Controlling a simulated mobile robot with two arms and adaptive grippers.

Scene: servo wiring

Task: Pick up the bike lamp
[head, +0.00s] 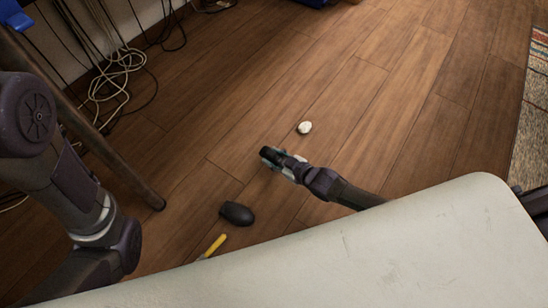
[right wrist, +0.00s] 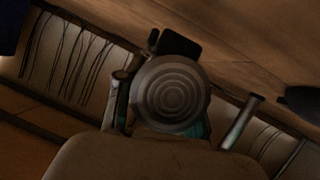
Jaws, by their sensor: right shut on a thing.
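The bike lamp (right wrist: 170,95) shows in the right wrist view as a round, dark grey body with concentric rings and a black part (right wrist: 178,45) behind it. It sits between the two fingers of my right gripper (head: 279,163), which is shut on it. In the head view only a small black end of the lamp (head: 269,153) shows at the fingertips; the fingers hide the rest. I cannot tell how far it is above the floor. My left arm shows at the left of the head view, but its gripper is not visible.
A dark, mouse-like object (head: 236,213) and a yellow-handled item (head: 215,244) lie on the wooden floor near the pale surface in front (head: 400,235). A small white object (head: 304,127) lies beyond the gripper. Loose cables (head: 118,75) and a striped rug (head: 535,120) flank the clear floor.

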